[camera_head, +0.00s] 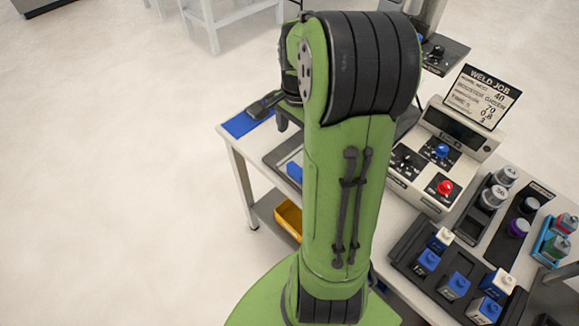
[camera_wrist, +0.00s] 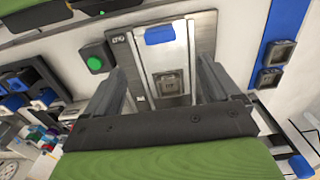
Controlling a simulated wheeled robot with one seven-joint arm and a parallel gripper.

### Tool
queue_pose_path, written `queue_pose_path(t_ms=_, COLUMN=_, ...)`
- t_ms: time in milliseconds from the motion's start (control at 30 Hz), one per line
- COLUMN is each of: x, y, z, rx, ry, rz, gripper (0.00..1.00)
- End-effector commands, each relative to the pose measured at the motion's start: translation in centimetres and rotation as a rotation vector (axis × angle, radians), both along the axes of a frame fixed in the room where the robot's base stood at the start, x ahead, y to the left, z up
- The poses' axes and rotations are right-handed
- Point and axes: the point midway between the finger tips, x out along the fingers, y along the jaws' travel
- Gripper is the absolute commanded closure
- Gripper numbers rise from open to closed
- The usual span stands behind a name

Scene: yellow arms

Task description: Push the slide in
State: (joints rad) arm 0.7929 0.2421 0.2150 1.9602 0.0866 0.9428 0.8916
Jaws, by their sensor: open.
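In the wrist view my gripper (camera_wrist: 163,80) is open, its two dark fingers spread and apart. Between and beyond them is a metal panel with a pale vertical channel, which looks like the slide (camera_wrist: 185,55). A blue tab (camera_wrist: 160,34) is at its upper end, and a small square grey block (camera_wrist: 168,83) lies in the channel between the fingers. I see nothing held. I cannot tell how far out the slide is, or whether a finger touches it. In the head view my arm hides the gripper's work area.
A green button (camera_wrist: 95,64) on a dark box stands left of the panel. In the head view, the bench has a control box with a red knob (camera_head: 445,187), a "WELD JOB" sign (camera_head: 481,96) and a rack of blue and white bottles (camera_head: 408,252). The floor at left is clear.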

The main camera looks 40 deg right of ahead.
Motion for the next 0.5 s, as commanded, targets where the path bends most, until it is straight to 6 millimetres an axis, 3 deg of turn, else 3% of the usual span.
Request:
queue_pose_path(t_ms=33, x=-0.1, y=0.1, z=-1.7, rx=0.005, ry=0.006, rz=0.0, gripper=0.11)
queue_pose_path(t_ms=300, x=-0.1, y=0.1, z=-8.6, rx=0.005, ry=0.005, rz=0.002, gripper=0.11)
queue_pose_path(t_ms=500, x=-0.1, y=0.1, z=-12.4, rx=0.002, ry=0.003, rz=0.002, gripper=0.11)
